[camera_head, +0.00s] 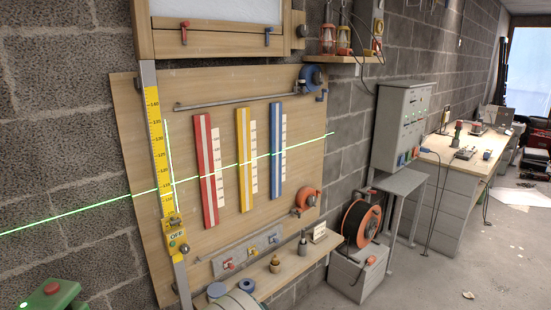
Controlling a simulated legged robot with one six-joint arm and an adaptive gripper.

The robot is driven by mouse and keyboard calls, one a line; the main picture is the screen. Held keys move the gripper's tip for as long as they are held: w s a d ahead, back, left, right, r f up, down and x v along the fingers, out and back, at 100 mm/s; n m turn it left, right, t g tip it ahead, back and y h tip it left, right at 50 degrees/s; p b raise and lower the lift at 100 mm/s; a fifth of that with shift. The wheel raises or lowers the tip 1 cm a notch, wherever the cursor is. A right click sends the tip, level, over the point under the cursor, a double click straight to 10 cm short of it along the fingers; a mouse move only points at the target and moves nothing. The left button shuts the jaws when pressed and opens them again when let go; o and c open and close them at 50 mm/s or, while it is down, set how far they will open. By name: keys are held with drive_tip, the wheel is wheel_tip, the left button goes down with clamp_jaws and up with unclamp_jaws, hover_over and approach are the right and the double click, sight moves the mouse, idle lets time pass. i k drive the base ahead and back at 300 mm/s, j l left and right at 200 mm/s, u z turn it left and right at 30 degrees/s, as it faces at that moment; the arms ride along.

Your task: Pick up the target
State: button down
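The task does not say which thing is the target, and nothing in view is clearly marked as it. A wooden board (225,110) on the block wall carries a red strip (207,170), a yellow strip (243,160) and a blue strip (277,150), each with pale labels beside it. A blue reel (311,76) sits at the board's upper right and an orange reel (306,197) at its lower right. A larger orange-and-black reel (360,223) stands on a grey box on the floor. My gripper is not in view.
A narrow wooden shelf (270,277) below the board holds small items. A yellow measuring scale (157,140) stands at left, crossed by a green laser line. A grey electrical cabinet (402,125) and desk (462,150) stand right. Floor at lower right looks mostly clear.

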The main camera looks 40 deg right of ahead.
sight(253, 250)
drive_tip(key=k+l, duration=0.1)
drive_tip(key=l, duration=0.4)
drive_tip(key=k+l, duration=0.15)
drive_tip(key=l, duration=0.3)
drive_tip(key=i+l, duration=0.15)
drive_tip(key=l, duration=0.25)
drive_tip(key=i+l, duration=0.15)
drive_tip(key=l, duration=0.25)
drive_tip(key=i+l, duration=0.1)
drive_tip(key=l, duration=0.3)
drive_tip(key=i+l, duration=0.2)
drive_tip(key=i, duration=0.15)
drive_tip(key=i+l, duration=0.2)
drive_tip(key=i+z, duration=0.05)
drive_tip(key=i, duration=0.05)
